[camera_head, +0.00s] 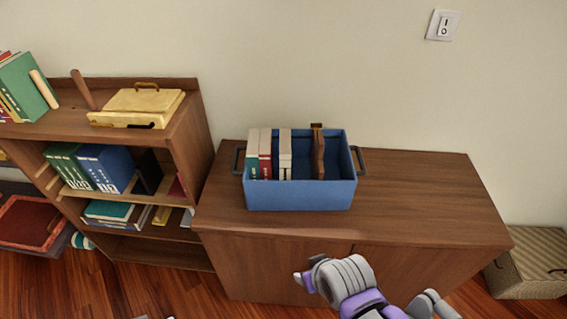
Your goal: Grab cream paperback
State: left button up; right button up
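A cream-spined book (285,158), which looks like the cream paperback, stands upright in the blue bin (300,196) on the wooden cabinet. A red book (265,155) and a pale book with a teal lower part (253,155) stand to its left. A brown upright piece (319,155) stands to its right, across a gap. My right gripper (306,271) is in front of the cabinet, below and apart from the bin. Nothing is seen in it; its finger opening is unclear. My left gripper cannot be made out.
The bin has dark side handles. The cabinet top (430,200) is clear to the right of the bin. A bookshelf (195,125) with books and a yellow case (140,105) stands at left. A striped box (530,265) sits on the floor at right.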

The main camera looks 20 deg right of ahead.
aim_at(285, 133)
jog(key=i+j, duration=0.1)
jog(key=i+j+z, duration=0.1)
jog(key=i+z, duration=0.15)
jog(key=z, duration=0.15)
jog(key=i+j+z, duration=0.35)
jog(key=l+z, duration=0.1)
jog(key=z, duration=0.75)
jog(key=k+l, duration=0.05)
